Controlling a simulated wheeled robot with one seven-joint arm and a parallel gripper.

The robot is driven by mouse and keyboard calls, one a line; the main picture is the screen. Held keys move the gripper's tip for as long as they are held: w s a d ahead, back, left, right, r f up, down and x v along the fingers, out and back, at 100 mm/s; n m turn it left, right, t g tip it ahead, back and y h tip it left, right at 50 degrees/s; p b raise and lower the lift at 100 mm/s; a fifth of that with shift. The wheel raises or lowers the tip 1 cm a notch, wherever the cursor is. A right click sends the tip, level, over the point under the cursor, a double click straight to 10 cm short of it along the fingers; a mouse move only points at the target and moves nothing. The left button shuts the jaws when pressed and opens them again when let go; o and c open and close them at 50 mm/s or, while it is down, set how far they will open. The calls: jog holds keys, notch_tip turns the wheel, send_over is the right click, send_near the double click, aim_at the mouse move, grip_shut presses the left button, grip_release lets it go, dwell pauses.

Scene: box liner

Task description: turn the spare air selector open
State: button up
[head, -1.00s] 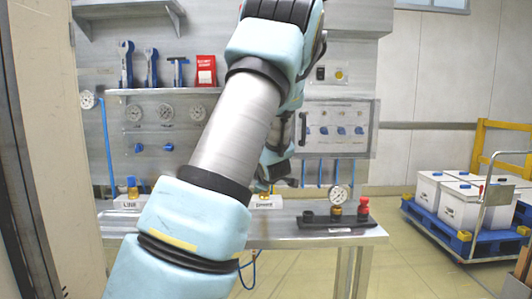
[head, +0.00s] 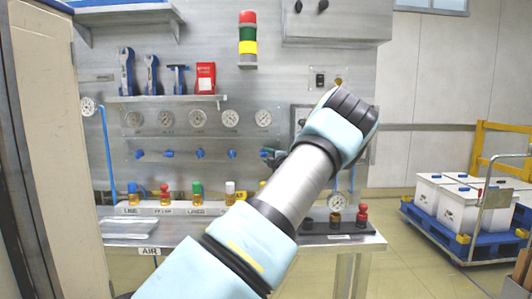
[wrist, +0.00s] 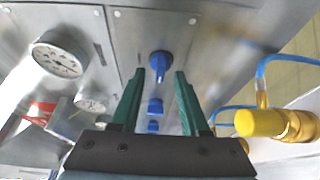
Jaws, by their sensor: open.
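A row of blue selector knobs (head: 200,154) runs along the metal wall panel under the round gauges in the head view. In the wrist view my gripper (wrist: 158,88) is open and empty, with its two green fingers pointing toward the panel. The nearest blue knob (wrist: 160,65) shows in the gap just beyond the fingertips, apparently not touched. Two more blue knobs (wrist: 154,105) show between the fingers, smaller and farther off. I cannot read which knob is marked spare. In the head view the gripper is largely hidden behind my arm, near the right end of the row.
A yellow-capped brass fitting (wrist: 262,123) with a blue hose stands close right of the fingers. A gauge (wrist: 60,55) protrudes at left. Capped fittings (head: 164,195) line the bench below the knobs.

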jog(key=shift+x, duration=0.9)
grip_shut()
